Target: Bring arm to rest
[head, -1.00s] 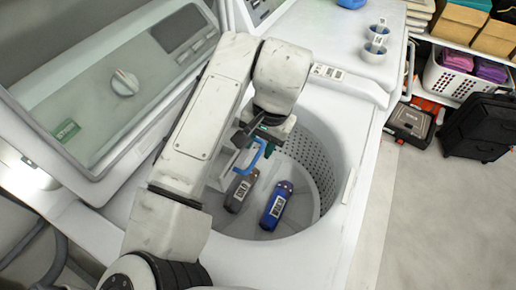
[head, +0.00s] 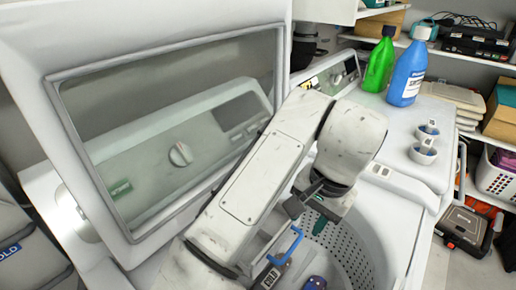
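My arm reaches over the open top-loading washing machine (head: 405,205). My gripper (head: 300,225) hangs over the perforated drum (head: 345,240). A blue curved piece (head: 290,246) and a dark green piece (head: 320,222) show at the gripper. I cannot tell whether they belong to it or are held, nor whether the fingers are open. In the drum below, a dark grey item with a white label (head: 268,277) and a blue item with a label (head: 315,283) show at the picture's bottom edge, partly cut off.
The raised lid (head: 150,45) stands left of my arm. A green bottle (head: 379,65), a blue bottle (head: 407,75) and two small cups (head: 424,150) stand on the white surface at right. Shelves, a white basket (head: 497,180) and a dark case (head: 464,228) are at far right.

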